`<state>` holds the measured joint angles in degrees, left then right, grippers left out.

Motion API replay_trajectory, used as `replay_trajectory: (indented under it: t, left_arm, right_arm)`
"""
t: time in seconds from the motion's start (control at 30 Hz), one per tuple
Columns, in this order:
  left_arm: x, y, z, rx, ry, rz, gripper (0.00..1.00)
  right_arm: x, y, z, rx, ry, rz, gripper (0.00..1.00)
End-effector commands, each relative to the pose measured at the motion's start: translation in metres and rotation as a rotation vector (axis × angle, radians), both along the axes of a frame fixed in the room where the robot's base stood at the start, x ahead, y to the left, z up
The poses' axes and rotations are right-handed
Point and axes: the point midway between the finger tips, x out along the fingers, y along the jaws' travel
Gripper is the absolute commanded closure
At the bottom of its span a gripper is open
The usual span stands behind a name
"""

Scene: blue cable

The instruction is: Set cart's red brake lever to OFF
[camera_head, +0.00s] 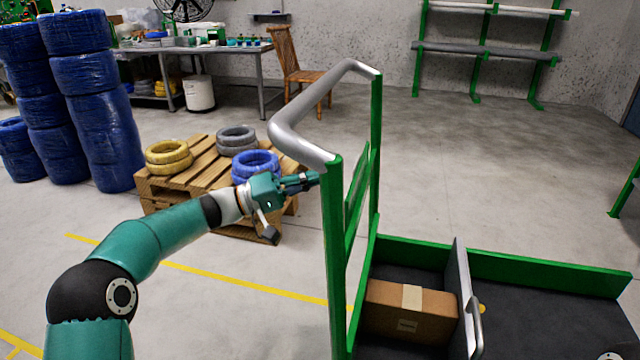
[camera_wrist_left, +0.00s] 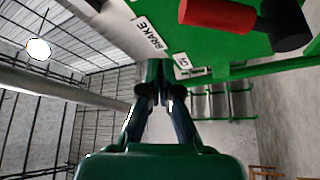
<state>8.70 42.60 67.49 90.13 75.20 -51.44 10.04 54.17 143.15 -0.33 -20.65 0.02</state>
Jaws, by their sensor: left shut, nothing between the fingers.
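The cart's green frame (camera_head: 333,250) with its silver push handle (camera_head: 300,120) stands right of centre in the head view. My left gripper (camera_head: 308,181) is shut and empty, close beside the near upright below the handle. In the left wrist view, the red brake lever (camera_wrist_left: 220,14) lies above and to the right of my shut fingertips (camera_wrist_left: 160,92), apart from them. It joins a black hub (camera_wrist_left: 284,26) on a green panel. A white BRAKE label (camera_wrist_left: 151,34) and a smaller, partly readable label (camera_wrist_left: 182,63) are on that panel. The lever is hidden in the head view.
A cardboard box (camera_head: 408,312) sits on the cart bed by a grey divider (camera_head: 460,300). A pallet (camera_head: 190,185) with coiled cables stands behind my left arm. Blue coil stacks (camera_head: 95,110) stand far left. Floor behind the cart is clear.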

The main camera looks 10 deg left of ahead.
Motion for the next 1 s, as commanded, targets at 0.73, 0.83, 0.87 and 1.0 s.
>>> replay_trajectory:
  t: [0.73,0.83,0.87,1.0]
  left_arm:
    - [-0.029,0.092,-0.038,0.0,0.005,0.015,1.0]
    - [-0.029,0.092,-0.038,-0.001,0.005,0.016,1.0]
    - [-0.029,0.092,-0.038,-0.001,0.005,0.016,1.0]
    - [-0.029,0.092,-0.038,-0.001,0.005,0.017,1.0]
  right_arm:
    - [-0.001,0.0,0.016,0.0,0.002,0.0,0.59]
    - [-0.001,0.0,0.016,0.0,0.002,0.0,0.59]
    - [-0.001,0.0,0.016,0.0,0.002,0.0,0.59]
    - [-0.001,0.0,0.016,0.0,0.002,0.0,0.59]
